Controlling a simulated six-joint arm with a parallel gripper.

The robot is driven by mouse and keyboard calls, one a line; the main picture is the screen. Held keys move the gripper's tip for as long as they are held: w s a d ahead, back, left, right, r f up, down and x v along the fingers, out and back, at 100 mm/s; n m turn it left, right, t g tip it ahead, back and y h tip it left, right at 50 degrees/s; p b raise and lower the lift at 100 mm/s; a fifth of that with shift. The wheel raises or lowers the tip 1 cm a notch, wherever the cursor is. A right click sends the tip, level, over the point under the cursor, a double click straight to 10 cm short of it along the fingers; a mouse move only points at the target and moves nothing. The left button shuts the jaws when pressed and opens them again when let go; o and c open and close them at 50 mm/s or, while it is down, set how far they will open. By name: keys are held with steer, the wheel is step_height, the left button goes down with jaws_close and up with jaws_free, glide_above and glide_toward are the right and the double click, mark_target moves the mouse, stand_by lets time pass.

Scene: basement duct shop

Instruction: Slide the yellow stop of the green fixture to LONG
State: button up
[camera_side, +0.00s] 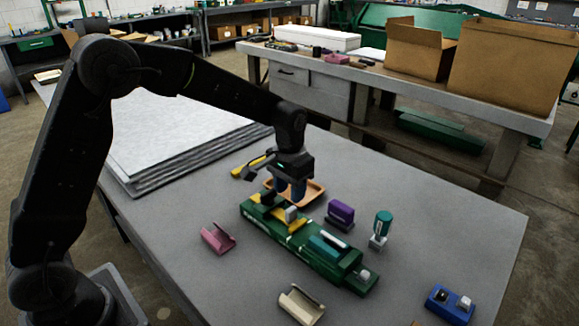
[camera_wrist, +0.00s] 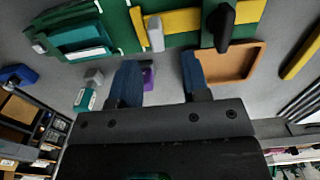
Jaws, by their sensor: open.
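The long green fixture (camera_side: 318,256) lies across the table in the side view and along the top of the wrist view (camera_wrist: 120,22). Yellow parts (camera_side: 297,224) sit on its left half. In the wrist view a yellow strip (camera_wrist: 182,20) runs along the fixture, with a pale grey upright piece (camera_wrist: 155,33) and a black knob (camera_wrist: 222,22) on it. I cannot read any LONG mark. My gripper (camera_side: 290,193) has blue fingers, is open and empty, and hangs close behind the fixture's left half. The fingertips also show in the wrist view (camera_wrist: 160,68), apart from the yellow strip.
An orange tray (camera_side: 314,187) lies just behind the fixture, close to my gripper. A purple block (camera_side: 340,213) and a teal-topped piece (camera_side: 382,226) stand behind it. A pink bracket (camera_side: 217,238), beige bracket (camera_side: 301,304) and blue box (camera_side: 450,303) lie around. Grey sheets (camera_side: 170,140) are stacked left.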

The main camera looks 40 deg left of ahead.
step_height(320, 180, up, 7)
stand_by(0.3)
steer(key=s+a+r+t, duration=0.15)
steer(key=s+r, duration=0.25)
steer(key=s, duration=0.5)
steer(key=s+a+r+t, duration=0.1)
steer(key=s+r+t, duration=0.3)
steer(key=s, duration=0.5)
steer(key=s+f, duration=0.1)
steer(key=s, duration=0.7)
steer(key=shift+f, duration=0.25)
